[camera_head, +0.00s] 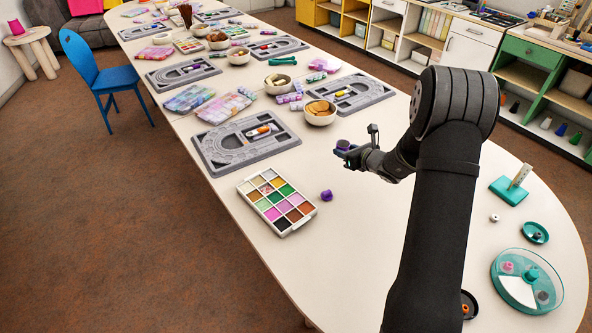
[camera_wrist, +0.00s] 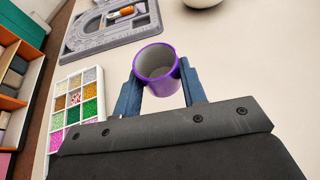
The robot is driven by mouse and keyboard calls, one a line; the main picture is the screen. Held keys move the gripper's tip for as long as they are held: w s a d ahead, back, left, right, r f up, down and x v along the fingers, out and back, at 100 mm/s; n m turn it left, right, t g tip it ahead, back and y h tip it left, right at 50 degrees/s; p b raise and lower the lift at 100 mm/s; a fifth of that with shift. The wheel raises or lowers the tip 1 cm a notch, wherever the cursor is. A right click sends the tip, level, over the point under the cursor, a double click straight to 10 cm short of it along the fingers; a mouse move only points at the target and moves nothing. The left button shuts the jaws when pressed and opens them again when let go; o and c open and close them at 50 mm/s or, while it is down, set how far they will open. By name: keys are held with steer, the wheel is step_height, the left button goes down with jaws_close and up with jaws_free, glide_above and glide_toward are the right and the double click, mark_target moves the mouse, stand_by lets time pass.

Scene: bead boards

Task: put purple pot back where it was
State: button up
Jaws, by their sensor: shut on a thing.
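A purple pot (camera_wrist: 157,80) with a pale grey inside is held between the two blue fingers of my gripper (camera_wrist: 160,72) in the wrist view. Its open mouth faces the camera. Another small purple pot-like thing (camera_head: 326,195) stands on the table beside the paint-like palette of beads (camera_head: 291,226). I cannot tell it apart in the wrist view.
A grey bead board (camera_head: 207,157) lies to the left, and a bowl of tan pieces (camera_head: 320,121) stands behind my gripper. A teal stand (camera_head: 508,191), a small teal dish (camera_head: 535,238) and a round teal sorter (camera_head: 516,292) are at the right. The table's front middle is clear.

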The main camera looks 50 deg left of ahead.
steer(key=s+a+f+n+g, duration=0.1)
steer(key=s+a, duration=0.3)
glide_above(298, 172)
step_height(298, 172, down, 7)
steer(key=shift+r, duration=0.1)
steer(key=shift+f, duration=1.95)
steer(key=shift+f, duration=0.1)
steer(key=shift+f, duration=0.1)
steer(key=o, duration=1)
steer(key=shift+c, duration=0.2)
steer(key=shift+d+r, duration=0.15)
steer(key=shift+r, duration=0.1)
steer(key=v, duration=1.1)
steer(key=shift+d+r, duration=0.1)
steer(key=shift+d, duration=0.25)
